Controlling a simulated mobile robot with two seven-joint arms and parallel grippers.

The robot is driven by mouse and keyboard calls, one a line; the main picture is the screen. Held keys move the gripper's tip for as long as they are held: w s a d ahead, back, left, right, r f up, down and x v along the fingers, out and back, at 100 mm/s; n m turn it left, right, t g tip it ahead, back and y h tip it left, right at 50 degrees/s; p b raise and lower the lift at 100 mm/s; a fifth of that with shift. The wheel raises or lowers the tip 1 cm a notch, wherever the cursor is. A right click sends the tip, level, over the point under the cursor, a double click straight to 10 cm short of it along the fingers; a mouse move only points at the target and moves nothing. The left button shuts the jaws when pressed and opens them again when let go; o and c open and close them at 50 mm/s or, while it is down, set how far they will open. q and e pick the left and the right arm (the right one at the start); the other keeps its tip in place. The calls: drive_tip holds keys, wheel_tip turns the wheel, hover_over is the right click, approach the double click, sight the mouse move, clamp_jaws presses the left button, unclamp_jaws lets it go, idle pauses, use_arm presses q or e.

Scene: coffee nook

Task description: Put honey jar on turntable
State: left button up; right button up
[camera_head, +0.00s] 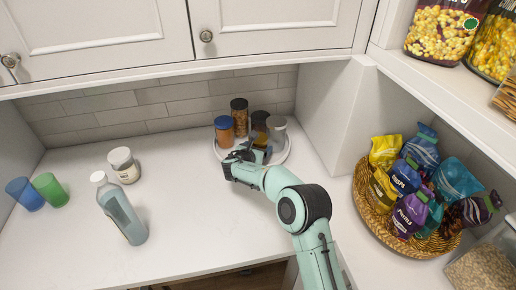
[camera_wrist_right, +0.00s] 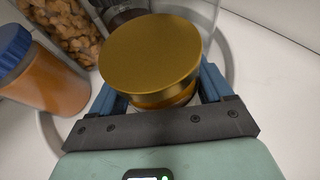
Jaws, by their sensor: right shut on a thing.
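The honey jar (camera_wrist_right: 152,62), with a gold lid and an amber band below it, is between the blue fingers of my right gripper (camera_wrist_right: 160,92). The gripper is shut on it. In the head view my right gripper (camera_head: 248,156) is at the front of the white round turntable (camera_head: 219,153) and largely hides the jar. The turntable's rim also shows in the wrist view (camera_wrist_right: 45,128). The jar appears over the turntable; its base is hidden, so I cannot tell whether it touches. My left gripper is not in view.
On the turntable stand an orange jar with a blue lid (camera_head: 224,130), a tall nut jar (camera_head: 239,117), a dark jar (camera_head: 260,121) and a greyish container (camera_head: 277,128). A bottle (camera_head: 122,214), white-lidded jar (camera_head: 124,165) and two cups stand left. A packet-filled basket (camera_head: 376,222) is right.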

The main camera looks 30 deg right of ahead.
drive_tip(key=o, duration=1.4)
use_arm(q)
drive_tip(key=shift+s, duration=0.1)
use_arm(e)
drive_tip(key=shift+r, duration=0.1)
drive_tip(key=shift+s+a+r, duration=0.15)
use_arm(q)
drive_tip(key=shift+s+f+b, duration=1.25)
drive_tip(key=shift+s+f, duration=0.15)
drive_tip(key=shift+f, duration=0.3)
use_arm(e)
drive_tip(key=shift+v, duration=5.85)
